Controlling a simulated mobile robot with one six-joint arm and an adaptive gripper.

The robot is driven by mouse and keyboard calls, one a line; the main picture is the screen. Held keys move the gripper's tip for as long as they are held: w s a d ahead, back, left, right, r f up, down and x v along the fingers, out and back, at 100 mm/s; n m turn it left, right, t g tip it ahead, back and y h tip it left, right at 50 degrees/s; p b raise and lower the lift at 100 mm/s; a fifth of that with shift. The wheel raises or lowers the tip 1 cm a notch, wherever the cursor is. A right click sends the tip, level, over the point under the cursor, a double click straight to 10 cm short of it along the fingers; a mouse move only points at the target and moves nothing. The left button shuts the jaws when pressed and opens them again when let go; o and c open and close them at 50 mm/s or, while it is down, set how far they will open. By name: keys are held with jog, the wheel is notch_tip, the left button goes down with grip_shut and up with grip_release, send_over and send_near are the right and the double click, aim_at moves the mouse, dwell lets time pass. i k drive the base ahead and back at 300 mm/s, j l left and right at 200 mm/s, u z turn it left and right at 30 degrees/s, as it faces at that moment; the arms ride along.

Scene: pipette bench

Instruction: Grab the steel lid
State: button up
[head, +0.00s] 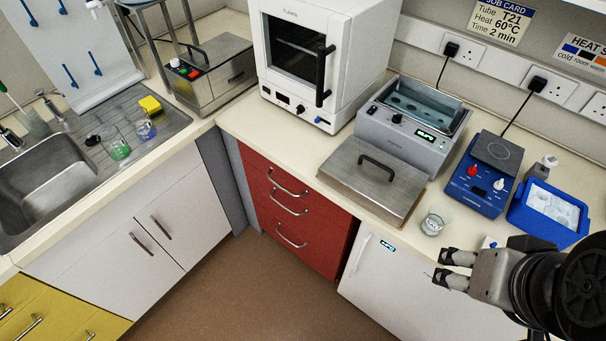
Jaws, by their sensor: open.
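The steel lid (362,185) lies flat on the counter, a square brushed-metal plate with a black arched handle (377,166) on top. It lies in front of the grey water bath (412,133), whose top is uncovered and shows water inside. My gripper (438,267) is at the lower right of the head view, in front of the counter and to the right of and nearer than the lid. Its two black fingers are apart, with nothing between them. It does not touch the lid.
A glass beaker (435,220) stands at the counter's front edge, right of the lid. A blue hotplate stirrer (488,178) and a blue ice tray (548,212) stand farther right. A white oven (320,58) stands behind the lid. Counter left of the lid is clear.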

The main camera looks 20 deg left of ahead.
aim_at(384, 184)
jog(key=j+u, duration=0.15)
jog(key=u, duration=0.3)
jog(key=z, duration=0.7)
jog(key=i+j+z, duration=0.1)
jog(key=j+z, duration=0.3)
jog(key=j, duration=0.2)
jog(key=j+z, duration=0.35)
jog(key=j, duration=0.25)
jog(key=j+z, duration=0.4)
jog(key=j, duration=0.25)
jog(key=k+j+z, duration=0.15)
jog(key=j+z, duration=0.2)
jog(key=j, duration=0.65)
jog(key=k, duration=0.05)
